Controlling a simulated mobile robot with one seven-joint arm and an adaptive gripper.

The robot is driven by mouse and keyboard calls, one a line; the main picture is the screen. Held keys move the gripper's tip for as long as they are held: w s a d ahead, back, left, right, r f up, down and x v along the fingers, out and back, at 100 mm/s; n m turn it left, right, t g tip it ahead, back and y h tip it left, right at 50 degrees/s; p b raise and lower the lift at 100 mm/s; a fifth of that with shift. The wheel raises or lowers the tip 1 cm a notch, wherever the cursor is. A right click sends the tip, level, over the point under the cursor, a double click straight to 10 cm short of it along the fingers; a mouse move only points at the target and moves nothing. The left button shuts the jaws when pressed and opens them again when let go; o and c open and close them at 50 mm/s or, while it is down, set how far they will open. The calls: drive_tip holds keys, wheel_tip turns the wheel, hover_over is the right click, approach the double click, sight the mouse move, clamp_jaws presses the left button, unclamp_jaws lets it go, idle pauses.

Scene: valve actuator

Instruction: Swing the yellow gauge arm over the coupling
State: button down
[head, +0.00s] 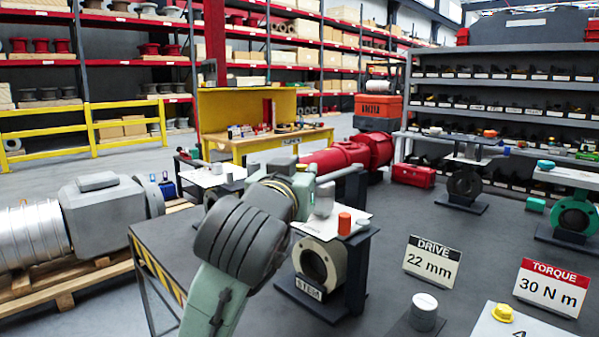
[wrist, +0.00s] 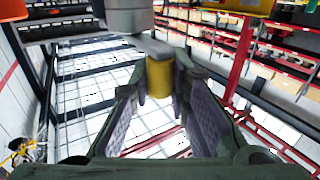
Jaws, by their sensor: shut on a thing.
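In the wrist view my gripper (wrist: 160,88) has its two fingers on either side of a yellow cylindrical piece (wrist: 160,76), which appears to be the grip of the gauge arm. A grey bar (wrist: 150,45) runs from it toward a grey cylinder (wrist: 130,14). In the head view my gripper (head: 303,176) is partly hidden by my green and dark wrist, above the stand labelled STEM (head: 308,288). A grey cylinder (head: 323,199) and an orange cylinder (head: 345,223) stand there on a white plate. I cannot tell which part is the coupling.
A dark table (head: 175,250) is left of the stand. Signs read DRIVE 22 mm (head: 432,262) and TORQUE 30 N m (head: 551,288). Another valve stand (head: 464,185) is behind right, and a green flanged one (head: 574,215) at far right. A yellow workbench (head: 262,143) stands behind.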

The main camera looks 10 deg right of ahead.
drive_tip(key=shift+d, duration=0.25)
drive_tip(key=c, duration=1.5)
unclamp_jaws()
drive_tip(key=shift+s+a, duration=0.1)
drive_tip(key=shift+a, duration=0.05)
drive_tip(key=v, duration=1.1)
drive_tip(key=shift+s+a, duration=0.15)
drive_tip(key=shift+s, duration=0.2)
